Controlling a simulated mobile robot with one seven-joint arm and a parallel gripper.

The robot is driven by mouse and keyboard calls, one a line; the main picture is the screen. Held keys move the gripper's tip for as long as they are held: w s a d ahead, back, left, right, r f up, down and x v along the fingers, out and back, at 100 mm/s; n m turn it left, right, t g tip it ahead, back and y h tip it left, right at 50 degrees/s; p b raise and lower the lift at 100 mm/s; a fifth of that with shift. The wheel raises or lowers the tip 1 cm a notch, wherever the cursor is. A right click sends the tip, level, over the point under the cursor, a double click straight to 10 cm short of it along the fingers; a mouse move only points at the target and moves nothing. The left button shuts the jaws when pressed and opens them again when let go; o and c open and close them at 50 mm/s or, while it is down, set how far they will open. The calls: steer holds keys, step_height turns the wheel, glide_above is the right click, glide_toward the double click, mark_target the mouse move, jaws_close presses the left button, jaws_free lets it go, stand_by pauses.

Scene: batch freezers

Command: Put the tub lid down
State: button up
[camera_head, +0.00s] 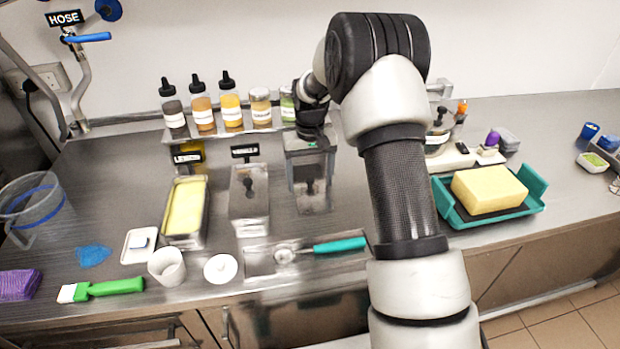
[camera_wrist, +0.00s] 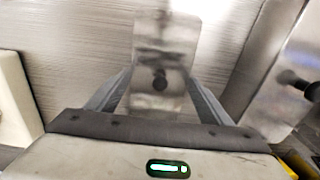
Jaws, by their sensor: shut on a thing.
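The tub lid (camera_head: 312,203) is a narrow metal plate with a black knob, over the bare counter right of the two tubs. In the wrist view the lid (camera_wrist: 165,35) lies between my fingers, with its knob in the middle. My gripper (camera_head: 310,180) points down and is shut on the lid; it also shows in the wrist view (camera_wrist: 160,85). I cannot tell whether the lid touches the counter. An open metal tub (camera_head: 185,207) holds pale yellow contents. A second tub (camera_head: 248,205) beside it has a lid with a black knob.
Several bottles and jars (camera_head: 203,112) stand on a shelf behind. A tray (camera_head: 305,258) with a teal-handled scoop lies in front. A scale (camera_head: 452,158) and a teal tray (camera_head: 505,212) with a yellow block stand right of my arm. Some bare counter surrounds the lid.

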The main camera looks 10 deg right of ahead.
steer(key=shift+f, duration=0.15)
steer(key=o, duration=1)
